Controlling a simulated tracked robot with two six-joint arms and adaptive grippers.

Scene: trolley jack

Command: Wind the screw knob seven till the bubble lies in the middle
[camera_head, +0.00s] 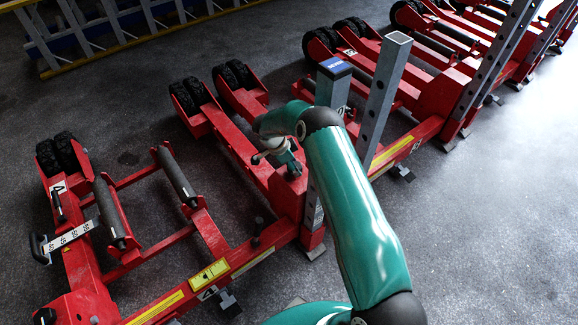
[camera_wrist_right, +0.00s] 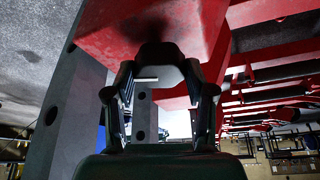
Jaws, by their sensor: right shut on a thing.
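My right gripper (camera_head: 275,158) is low over a red beam of the trolley jack (camera_head: 222,128), partly hidden by my own teal arm. In the right wrist view its two fingers (camera_wrist_right: 160,85) are closed in around a dark screw knob (camera_wrist_right: 154,52) against a red part. I cannot read a number on this knob. A yellow level (camera_head: 209,273) lies on the red frame at the lower middle of the head view. Its bubble is too small to make out. My left gripper is not in view.
A grey upright post (camera_head: 386,95) and a shorter blue-topped post (camera_head: 334,80) stand close beside my right arm. More red jacks (camera_head: 445,92) stand in a row at the upper right. Grey floor (camera_head: 480,235) is clear at the right.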

